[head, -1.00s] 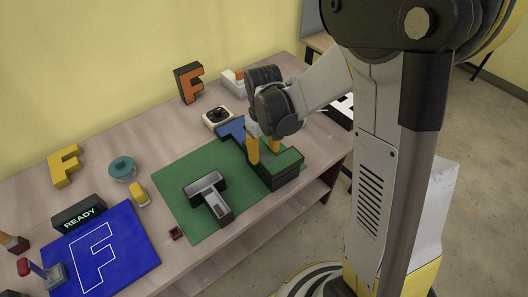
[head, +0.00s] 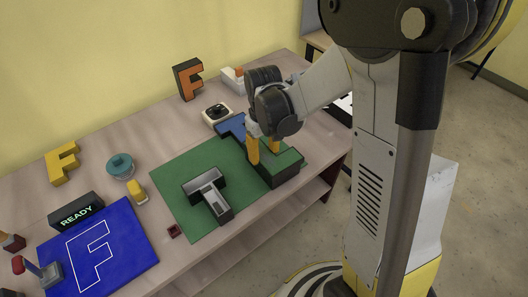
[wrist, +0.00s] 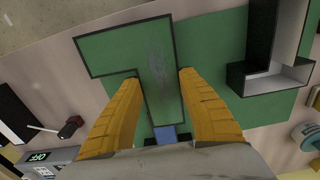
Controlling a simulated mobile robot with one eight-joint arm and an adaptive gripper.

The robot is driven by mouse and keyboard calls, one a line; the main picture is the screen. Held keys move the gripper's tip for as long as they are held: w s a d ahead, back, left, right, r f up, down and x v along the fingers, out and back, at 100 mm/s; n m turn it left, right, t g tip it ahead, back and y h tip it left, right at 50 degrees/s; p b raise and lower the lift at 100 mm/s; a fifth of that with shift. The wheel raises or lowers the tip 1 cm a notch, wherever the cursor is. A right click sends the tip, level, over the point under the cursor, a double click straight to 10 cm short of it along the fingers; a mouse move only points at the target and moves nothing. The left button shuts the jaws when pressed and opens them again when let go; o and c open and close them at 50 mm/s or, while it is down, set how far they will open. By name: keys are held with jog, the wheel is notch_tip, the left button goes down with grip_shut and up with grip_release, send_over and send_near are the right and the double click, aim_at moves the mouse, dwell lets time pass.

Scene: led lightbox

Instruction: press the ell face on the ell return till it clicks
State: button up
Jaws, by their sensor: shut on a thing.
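The green ell face (head: 288,161) has a dark edge and lies level over the ell return (head: 287,178), whose dark side walls show below it on the green mat. The seam between them is too small to judge. My gripper (head: 264,149) points down, with its yellow fingers shut on opposite sides of the face's stem. In the wrist view the ell face (wrist: 110,50) shows flat between and beyond the fingers (wrist: 155,95), with a scuffed patch on its top. The return is hidden under it there.
A grey open T-shaped shell (head: 208,194) stands on the green mat (head: 168,185), left of the ell. A blue piece (head: 232,127) lies behind the gripper. A black-and-white button box (head: 217,114) is behind that. A READY display (head: 76,216) and blue board (head: 135,245) are at left.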

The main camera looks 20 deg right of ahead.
aim_at(264, 155)
jog(key=shift+f+b, duration=0.75)
jog(key=shift+f, duration=0.15)
jog(key=o, duration=1.3)
jog(key=shift+r+p, duration=2.9)
jog(key=shift+r, duration=1.15)
